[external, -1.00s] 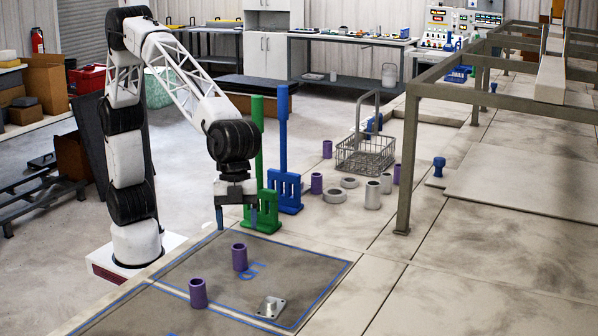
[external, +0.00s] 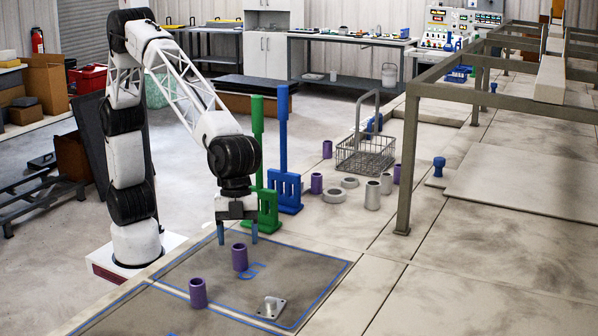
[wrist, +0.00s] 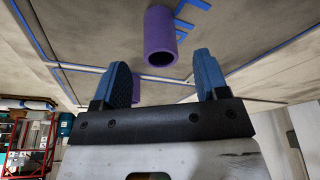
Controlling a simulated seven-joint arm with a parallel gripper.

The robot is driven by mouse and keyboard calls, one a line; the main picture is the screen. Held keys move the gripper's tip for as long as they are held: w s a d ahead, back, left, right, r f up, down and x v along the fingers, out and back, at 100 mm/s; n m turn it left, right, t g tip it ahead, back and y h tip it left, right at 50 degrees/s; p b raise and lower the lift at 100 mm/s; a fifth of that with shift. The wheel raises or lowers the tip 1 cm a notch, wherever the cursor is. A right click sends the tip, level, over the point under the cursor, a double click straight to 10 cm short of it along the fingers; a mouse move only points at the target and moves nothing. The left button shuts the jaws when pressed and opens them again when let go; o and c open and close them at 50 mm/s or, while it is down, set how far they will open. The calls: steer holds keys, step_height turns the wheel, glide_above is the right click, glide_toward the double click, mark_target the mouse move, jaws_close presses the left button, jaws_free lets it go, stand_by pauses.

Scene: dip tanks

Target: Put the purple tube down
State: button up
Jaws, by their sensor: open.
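A purple tube (external: 240,257) stands upright on the dark, blue-outlined pad (external: 310,265). A second purple tube (external: 198,293) stands upright nearer the camera, to the left. Another purple tube (wrist: 138,103) is partly hidden behind the left finger. Which tube the task means cannot be told.
A metal bracket (external: 270,307) lies on the pad at right. Green (external: 262,210) and blue (external: 286,190) stands rise behind my gripper. A wire basket (external: 366,155), grey rings and cylinders (external: 373,195), and more purple tubes (external: 316,183) stand farther right.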

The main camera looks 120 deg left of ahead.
mark_target(240, 262)
steer(key=shift+x, duration=2.6)
steer(key=shift+a, duration=0.15)
steer(key=c, duration=1.1)
steer(key=shift+r, duration=0.1)
steer(key=shift+r, duration=0.85)
steer(key=shift+v, duration=0.9)
steer(key=s+a, duration=0.2)
steer(key=s, duration=0.2)
steer(key=s+a+r, duration=0.1)
steer(key=s+a, duration=0.1)
steer(key=s, duration=0.3)
steer(key=s+a, duration=0.2)
steer(key=s, duration=0.3)
steer(key=shift+s+a+r, duration=0.1)
steer(key=shift+s+r, duration=0.05)
steer(key=shift+r, duration=0.05)
